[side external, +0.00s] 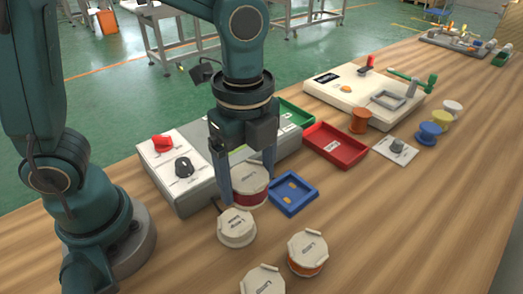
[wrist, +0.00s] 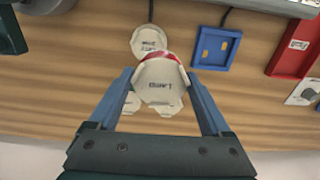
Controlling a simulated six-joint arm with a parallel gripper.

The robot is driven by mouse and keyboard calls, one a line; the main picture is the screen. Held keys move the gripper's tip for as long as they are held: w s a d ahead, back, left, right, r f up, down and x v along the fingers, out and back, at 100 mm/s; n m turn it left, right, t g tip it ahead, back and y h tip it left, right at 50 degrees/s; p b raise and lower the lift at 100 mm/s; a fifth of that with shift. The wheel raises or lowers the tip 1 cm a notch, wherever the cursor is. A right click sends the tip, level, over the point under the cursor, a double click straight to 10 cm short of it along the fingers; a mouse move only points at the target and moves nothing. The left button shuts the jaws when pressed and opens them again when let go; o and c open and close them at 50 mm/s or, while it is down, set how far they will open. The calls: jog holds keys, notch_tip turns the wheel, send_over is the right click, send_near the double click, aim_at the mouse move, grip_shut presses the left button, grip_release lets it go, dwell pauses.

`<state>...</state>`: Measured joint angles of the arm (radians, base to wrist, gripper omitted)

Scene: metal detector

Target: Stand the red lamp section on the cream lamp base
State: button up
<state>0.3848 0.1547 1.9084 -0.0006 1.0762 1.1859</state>
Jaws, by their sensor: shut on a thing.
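The red lamp section (side external: 251,198), with a cream top and a red band, is between the fingers of my gripper (side external: 247,186), which is shut on it. In the wrist view, the red lamp section (wrist: 160,78) is upright or nearly so between the blue fingers of my gripper (wrist: 159,84). The cream lamp base (side external: 237,230) stands on the table just in front of the held section in the side view. In the wrist view the cream lamp base (wrist: 148,40) shows beyond the section, not under it. The gap beneath the held section is hard to judge.
An orange-banded section (side external: 307,258) and another cream-topped section (side external: 263,281) stand nearby at the front. A blue tray (side external: 292,207) lies right of my gripper. A grey control box (side external: 190,203) is behind left. A red tray (side external: 358,163) lies farther right. The front right table is clear.

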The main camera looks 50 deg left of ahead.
jog(key=shift+s+a+f, duration=0.1)
jog(key=shift+s+a, duration=0.45)
jog(key=shift+s, duration=0.35)
jog(key=shift+s+a+f, duration=0.15)
jog(key=shift+s+f, duration=0.1)
jog(key=shift+f, duration=2.35)
jog(key=shift+f, duration=0.5)
jog(key=o, duration=1)
jog(key=shift+r, duration=0.1)
jog(key=shift+r, duration=3.7)
